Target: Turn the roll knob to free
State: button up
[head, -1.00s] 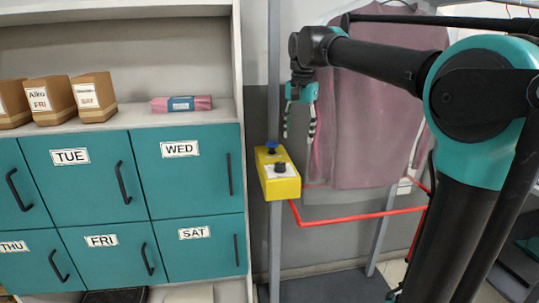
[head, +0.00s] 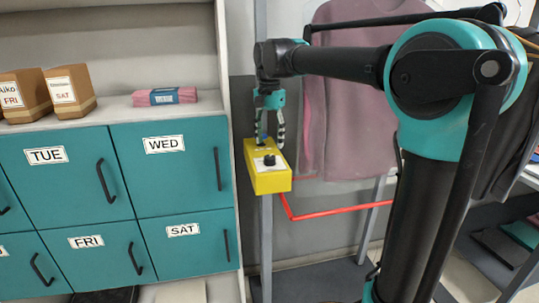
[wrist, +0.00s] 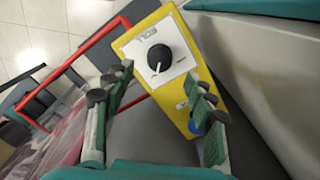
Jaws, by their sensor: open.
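The roll knob is a round black knob (head: 269,160) on a white plate on top of a yellow control box (head: 272,182). My gripper (head: 271,140) hangs just behind and above the box, pointing down. In the wrist view my open gripper (wrist: 150,92) has its fingers spread, with nothing between the tips. The knob lies beyond the fingertips, apart from them. A blue button (wrist: 196,123) is partly hidden by the right finger.
A red rail (head: 335,213) runs from the box to the right. A grey post (head: 266,240) stands below it. Teal lockers (head: 180,170) stand close at left, with parcels (head: 70,92) above. A pink garment (head: 350,120) hangs behind my arm.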

aim_at(270, 156)
notch_tip(270, 156, down, 6)
jog(key=shift+r, duration=0.1)
dwell(0.4)
jog(key=c, duration=1.2)
